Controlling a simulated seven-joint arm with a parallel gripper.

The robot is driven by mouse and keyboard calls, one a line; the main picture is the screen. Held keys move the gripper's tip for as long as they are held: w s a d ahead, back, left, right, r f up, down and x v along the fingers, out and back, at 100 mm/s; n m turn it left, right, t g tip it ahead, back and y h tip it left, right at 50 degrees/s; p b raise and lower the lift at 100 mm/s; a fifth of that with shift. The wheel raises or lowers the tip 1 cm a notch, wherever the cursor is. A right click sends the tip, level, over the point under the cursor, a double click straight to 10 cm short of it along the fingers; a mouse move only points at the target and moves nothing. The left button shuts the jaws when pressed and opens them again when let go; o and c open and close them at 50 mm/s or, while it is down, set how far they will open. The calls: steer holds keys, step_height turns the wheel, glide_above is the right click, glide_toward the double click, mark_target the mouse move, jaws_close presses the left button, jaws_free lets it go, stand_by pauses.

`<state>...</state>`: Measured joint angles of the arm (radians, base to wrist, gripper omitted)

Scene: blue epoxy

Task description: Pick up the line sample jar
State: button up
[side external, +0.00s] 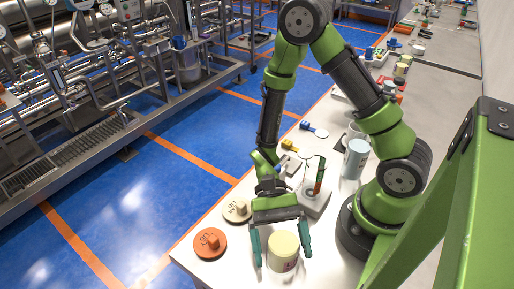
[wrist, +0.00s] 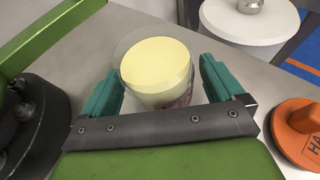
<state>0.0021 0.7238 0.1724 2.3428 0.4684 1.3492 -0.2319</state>
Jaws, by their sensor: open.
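The jar (side external: 283,252) is short and round, with a pale yellow top and a dark mark low on its side. It stands upright on the light bench near its front end. In the wrist view the jar (wrist: 158,72) appears as clear-walled with pale yellow contents, and its lower side is partly hidden. My gripper (side external: 281,258) is open, with teal fingers on either side of the jar in the side view. In the wrist view the fingers (wrist: 160,78) point toward the jar's left and right sides, with no clear contact.
An orange knobbed disc (side external: 210,244) and a beige knobbed disc (side external: 237,210) lie left of the jar. The bench edge is close on the left.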

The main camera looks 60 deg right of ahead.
steer(key=c, duration=1.2)
